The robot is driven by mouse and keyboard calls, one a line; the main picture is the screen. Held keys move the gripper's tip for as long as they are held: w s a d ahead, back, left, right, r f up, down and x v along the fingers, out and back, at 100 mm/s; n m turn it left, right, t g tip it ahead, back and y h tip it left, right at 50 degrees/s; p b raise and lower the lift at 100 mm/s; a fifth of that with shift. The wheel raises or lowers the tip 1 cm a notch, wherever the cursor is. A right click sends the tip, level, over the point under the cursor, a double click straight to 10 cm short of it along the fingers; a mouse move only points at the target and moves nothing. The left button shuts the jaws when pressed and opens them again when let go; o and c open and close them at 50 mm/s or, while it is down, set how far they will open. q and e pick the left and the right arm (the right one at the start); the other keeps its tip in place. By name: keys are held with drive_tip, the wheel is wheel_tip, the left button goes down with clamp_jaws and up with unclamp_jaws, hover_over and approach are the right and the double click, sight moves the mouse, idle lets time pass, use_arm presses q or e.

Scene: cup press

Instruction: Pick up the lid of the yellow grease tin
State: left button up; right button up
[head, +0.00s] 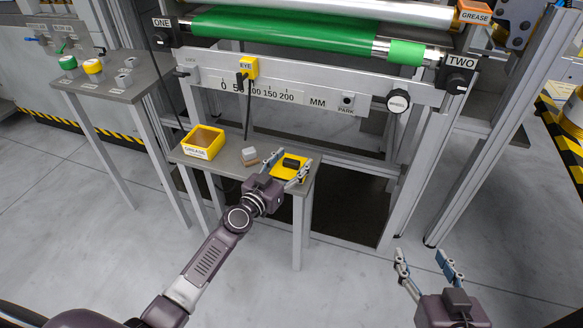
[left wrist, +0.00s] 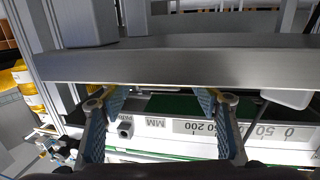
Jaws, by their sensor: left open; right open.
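The yellow grease tin (head: 203,142), a square open box with a GREASE label and brown inside, stands on the small grey table at left centre of the head view. What looks like its lid (head: 284,176), a flat yellow plate with a black handle block (head: 291,162), lies on the table's right part. My left gripper (head: 287,164) is open over the lid, its fingers on either side of the handle. I cannot tell whether they touch it. In the left wrist view the left gripper (left wrist: 163,105) shows spread blue fingers with nothing clear between them. My right gripper (head: 424,262) is open and empty at lower right.
A small block with a pale top (head: 250,157) sits between tin and lid. The press with green roller (head: 290,34) and scale rail (head: 300,88) rises behind. Floor in front is clear.

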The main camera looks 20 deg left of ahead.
use_arm(q)
drive_tip(key=c, duration=1.2)
drive_tip(key=shift+c, duration=0.2)
